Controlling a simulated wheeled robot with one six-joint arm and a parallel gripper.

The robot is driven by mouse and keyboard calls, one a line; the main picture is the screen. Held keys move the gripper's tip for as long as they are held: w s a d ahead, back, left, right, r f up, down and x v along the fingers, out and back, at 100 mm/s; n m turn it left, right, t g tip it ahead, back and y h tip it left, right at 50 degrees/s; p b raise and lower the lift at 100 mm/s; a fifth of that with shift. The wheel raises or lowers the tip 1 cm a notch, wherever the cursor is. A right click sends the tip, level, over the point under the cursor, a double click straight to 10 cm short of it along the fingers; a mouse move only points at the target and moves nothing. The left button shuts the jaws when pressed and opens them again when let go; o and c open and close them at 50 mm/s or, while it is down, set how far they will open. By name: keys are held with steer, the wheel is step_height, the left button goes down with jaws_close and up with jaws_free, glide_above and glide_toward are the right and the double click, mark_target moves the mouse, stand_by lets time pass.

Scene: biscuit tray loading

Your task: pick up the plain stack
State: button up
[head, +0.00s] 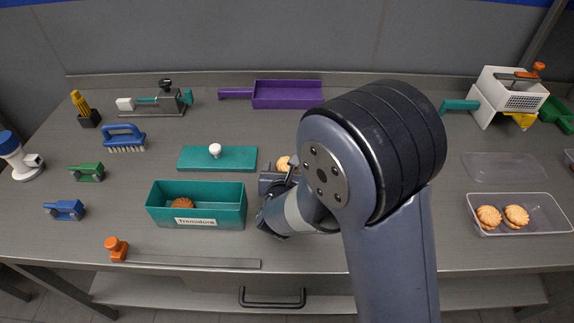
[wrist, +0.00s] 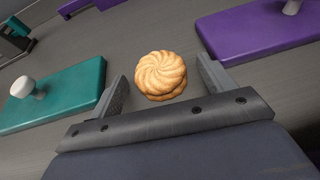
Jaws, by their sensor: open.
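The plain stack (wrist: 160,72) is a small pile of round golden biscuits with a swirled top, standing on the grey worktop. In the head view only a piece of a biscuit (head: 283,162) shows beside my arm; the rest is hidden. My gripper (wrist: 162,70) is open, one finger to the left of the stack and one to the right. There is a visible gap on each side, and nothing is held. In the head view my gripper is mostly covered by my arm.
A teal lid (wrist: 55,95) with a white knob lies to the left and a purple lid (wrist: 255,35) to the right. A teal box (head: 160,212) holding a biscuit stands at front left. A clear tray (head: 530,228) with biscuits is at right. A purple scoop-like tray (head: 285,88) is behind.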

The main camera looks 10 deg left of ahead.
steer(key=shift+c, duration=0.4)
steer(key=c, duration=0.7)
steer(key=shift+r, duration=0.1)
